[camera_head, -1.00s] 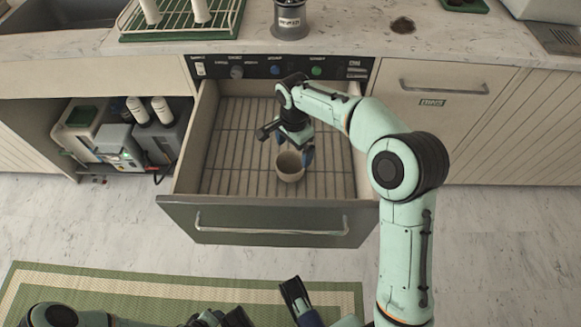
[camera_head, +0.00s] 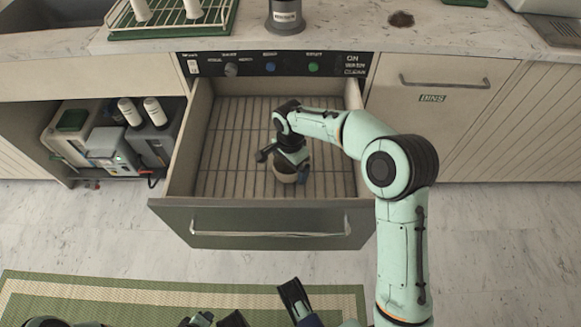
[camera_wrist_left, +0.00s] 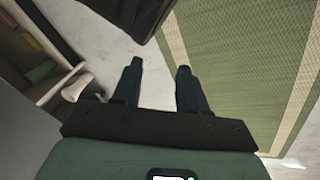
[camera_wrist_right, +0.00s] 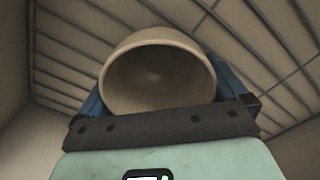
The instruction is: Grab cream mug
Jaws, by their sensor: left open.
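The cream mug (camera_head: 285,178) stands upright on the slatted floor of the open drawer, partly covered by my right gripper (camera_head: 289,165) in the head view. In the right wrist view the mug (camera_wrist_right: 158,75) fills the space between the two blue fingers, its round mouth facing the camera. One finger is on each side of it; whether they press on its wall cannot be told. My left gripper (camera_wrist_left: 158,68) is open and empty above the floor, away from the drawer.
The drawer's left half is clear. A counter (camera_head: 345,38) with a grey container (camera_head: 286,18) and a green rack (camera_head: 170,30) is behind. A green mat (camera_head: 150,300) lies on the floor.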

